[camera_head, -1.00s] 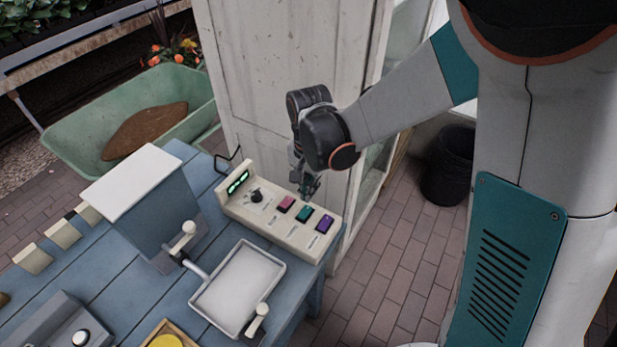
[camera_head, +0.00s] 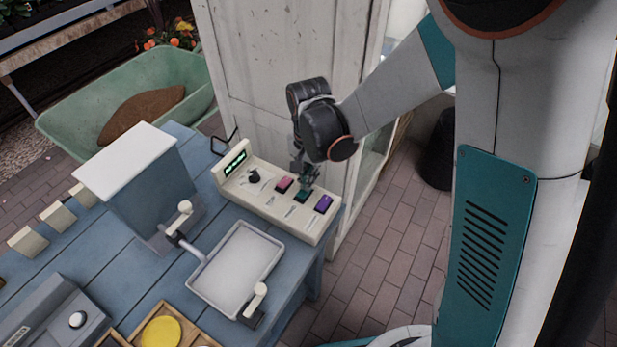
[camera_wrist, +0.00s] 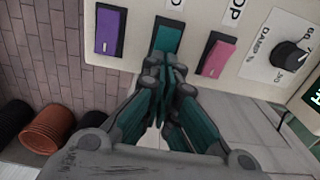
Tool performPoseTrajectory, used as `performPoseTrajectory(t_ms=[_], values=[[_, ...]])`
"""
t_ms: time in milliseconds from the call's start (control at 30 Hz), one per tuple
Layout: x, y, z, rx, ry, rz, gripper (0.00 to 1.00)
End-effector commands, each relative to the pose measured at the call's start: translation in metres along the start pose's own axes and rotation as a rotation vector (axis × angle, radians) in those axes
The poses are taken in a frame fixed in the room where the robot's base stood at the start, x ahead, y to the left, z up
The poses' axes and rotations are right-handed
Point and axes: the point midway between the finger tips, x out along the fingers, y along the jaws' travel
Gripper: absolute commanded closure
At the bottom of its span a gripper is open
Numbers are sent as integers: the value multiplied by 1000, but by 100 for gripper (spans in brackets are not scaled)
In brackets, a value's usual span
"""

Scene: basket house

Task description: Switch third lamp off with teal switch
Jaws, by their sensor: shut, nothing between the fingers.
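The control panel (camera_head: 277,200) is a cream box at the right end of the blue table. It carries a pink switch (camera_head: 284,184), a teal switch (camera_head: 302,195) and a purple switch (camera_head: 323,203) in a row. My gripper (camera_head: 303,190) is shut and empty, with its tips at the teal switch. In the wrist view the teal switch (camera_wrist: 168,37) shows just beyond the closed fingertips (camera_wrist: 163,64), which cover its lower end. I cannot tell whether they touch it. The purple switch (camera_wrist: 109,30) and pink switch (camera_wrist: 217,56) lie on either side. No lamp can be made out.
A black knob (camera_head: 253,176) and a green display (camera_head: 235,163) are on the panel's left part. A metal tray (camera_head: 236,268) and a blue box with a white top (camera_head: 126,162) stand on the table. A white cabinet (camera_head: 270,70) rises close behind the panel.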

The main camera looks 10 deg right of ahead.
Motion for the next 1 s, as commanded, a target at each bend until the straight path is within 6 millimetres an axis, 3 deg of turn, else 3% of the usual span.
performPoseTrajectory(t_ms=[533, 1000], values=[[-6, 1, 15, -2, -3, 2, 100], [-13, 1, 13, 0, -2, 1, 100]])
